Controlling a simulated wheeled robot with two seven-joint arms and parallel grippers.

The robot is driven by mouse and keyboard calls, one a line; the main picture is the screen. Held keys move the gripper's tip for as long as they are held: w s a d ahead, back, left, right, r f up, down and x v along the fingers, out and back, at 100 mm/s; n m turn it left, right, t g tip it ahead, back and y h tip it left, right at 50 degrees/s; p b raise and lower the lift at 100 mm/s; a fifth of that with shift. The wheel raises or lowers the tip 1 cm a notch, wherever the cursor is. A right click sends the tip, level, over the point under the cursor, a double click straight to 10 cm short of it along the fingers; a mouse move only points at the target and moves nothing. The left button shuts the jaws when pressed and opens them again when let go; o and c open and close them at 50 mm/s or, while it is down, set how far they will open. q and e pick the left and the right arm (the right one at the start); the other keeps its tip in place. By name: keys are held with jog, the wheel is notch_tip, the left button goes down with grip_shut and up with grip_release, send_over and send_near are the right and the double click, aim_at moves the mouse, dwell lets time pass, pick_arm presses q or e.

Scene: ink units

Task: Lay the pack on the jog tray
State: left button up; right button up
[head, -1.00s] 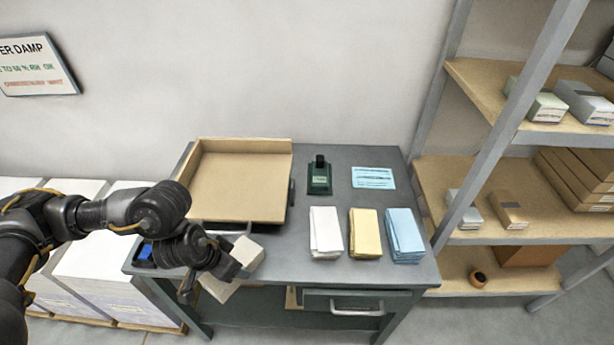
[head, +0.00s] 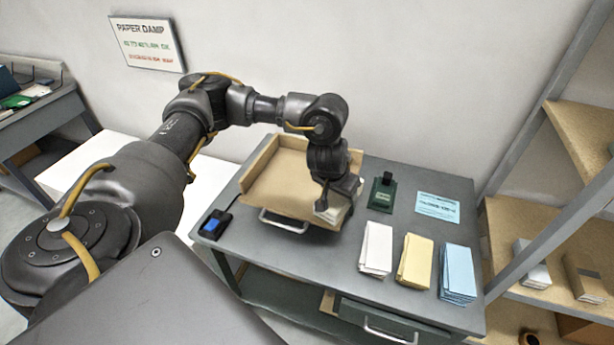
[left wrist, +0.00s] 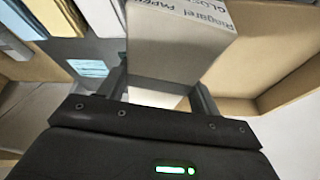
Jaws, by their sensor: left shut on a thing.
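The jog tray (head: 275,185) is a tan tray with raised walls at the back of the grey table. My left gripper (head: 332,208) is over the tray's front right part, pointing down, and shut on a pale pack (head: 333,213). In the left wrist view the pack (left wrist: 175,45) sits between the fingers of my left gripper (left wrist: 160,90), with printed lettering on its face. The tray's walls (left wrist: 270,95) show beyond it. I cannot tell whether the pack touches the tray floor. My right gripper is not in view.
White (head: 376,249), yellow (head: 414,262) and blue (head: 457,273) paper stacks stand along the table's right front. A dark green device (head: 382,193) and a blue card (head: 438,206) lie behind them. A small black-and-blue device (head: 215,224) is at the left edge. Shelves (head: 520,250) stand right.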

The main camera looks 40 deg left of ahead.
pick_arm(q)
jog(key=w+a+r+n, duration=0.1)
jog(key=r, duration=0.1)
jog(key=w+a+r+n, duration=0.1)
jog(key=r, duration=0.1)
jog(key=w+a+r+n+y, duration=0.1)
jog(key=w, duration=0.1)
jog(key=shift+a+r+p, duration=0.1)
jog(key=shift+r+p, duration=0.25)
jog(key=shift+r, duration=0.05)
jog(key=w+a+f+b, duration=0.1)
jog(key=a+f+b, duration=0.1)
jog(key=a+f, duration=0.5)
jog(key=b, duration=0.3)
send_near(307, 178)
jog(key=shift+w+d+f, duration=0.15)
jog(key=shift+w, duration=0.35)
jog(key=shift+w+d+f, duration=0.1)
jog(key=shift+w, duration=0.4)
jog(key=shift+a, duration=0.25)
jog(key=shift+w+a+f+b, duration=0.1)
jog(key=shift+f+b, duration=0.45)
jog(key=shift+f, duration=0.45)
jog(key=shift+a+f+b, duration=0.15)
jog(key=shift+f+b, duration=0.4)
jog(key=shift+f, duration=0.4)
jog(key=shift+r, duration=0.1)
jog(key=o, duration=1.4)
